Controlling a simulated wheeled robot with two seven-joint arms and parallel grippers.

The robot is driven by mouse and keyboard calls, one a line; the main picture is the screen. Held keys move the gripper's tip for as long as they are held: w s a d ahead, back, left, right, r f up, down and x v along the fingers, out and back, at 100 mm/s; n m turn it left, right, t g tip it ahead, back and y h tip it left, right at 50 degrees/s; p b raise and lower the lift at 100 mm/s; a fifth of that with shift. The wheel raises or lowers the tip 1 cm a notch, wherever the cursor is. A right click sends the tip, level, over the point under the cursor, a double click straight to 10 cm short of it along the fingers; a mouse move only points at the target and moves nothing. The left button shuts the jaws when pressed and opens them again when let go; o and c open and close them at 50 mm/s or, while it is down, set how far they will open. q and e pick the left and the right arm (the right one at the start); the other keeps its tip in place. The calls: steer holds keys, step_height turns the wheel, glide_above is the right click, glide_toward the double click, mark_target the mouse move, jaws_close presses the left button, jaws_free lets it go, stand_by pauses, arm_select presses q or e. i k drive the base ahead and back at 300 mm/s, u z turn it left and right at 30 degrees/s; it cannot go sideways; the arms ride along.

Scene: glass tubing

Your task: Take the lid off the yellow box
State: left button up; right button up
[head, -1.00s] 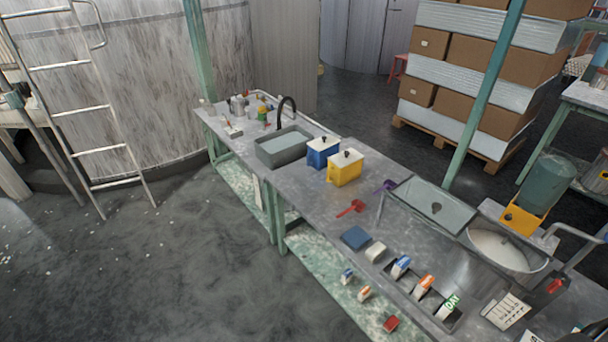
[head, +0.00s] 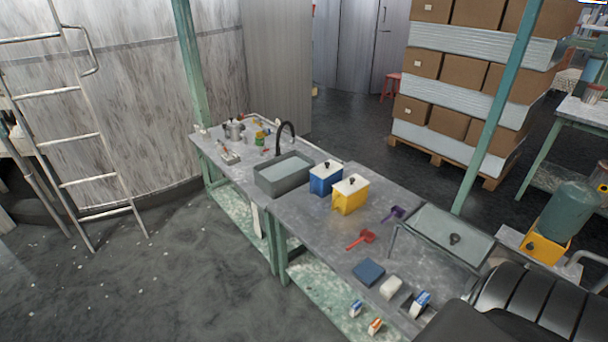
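The yellow box (head: 350,200) stands upright on the grey metal bench (head: 300,218), near its middle. Its white lid (head: 351,184) with a dark knob (head: 352,180) sits on top of it. A blue box (head: 325,182) with a similar white lid stands close beside it on the left. Neither of my grippers is in view. A black part of my own body covers the lower right corner and hides that end of the bench.
A sink with a black tap (head: 284,172) is left of the boxes. A red scoop (head: 361,238), a purple scoop (head: 393,214), a blue block (head: 369,271) and a glass-lidded container (head: 452,238) lie to the right. A green post (head: 497,110) stands behind the bench.

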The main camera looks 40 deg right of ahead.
mark_target(355, 184)
steer(key=u, duration=0.15)
steer(key=i, duration=1.2)
steer(key=z, duration=0.65)
steer(key=i, duration=0.8)
steer(key=z, duration=0.95)
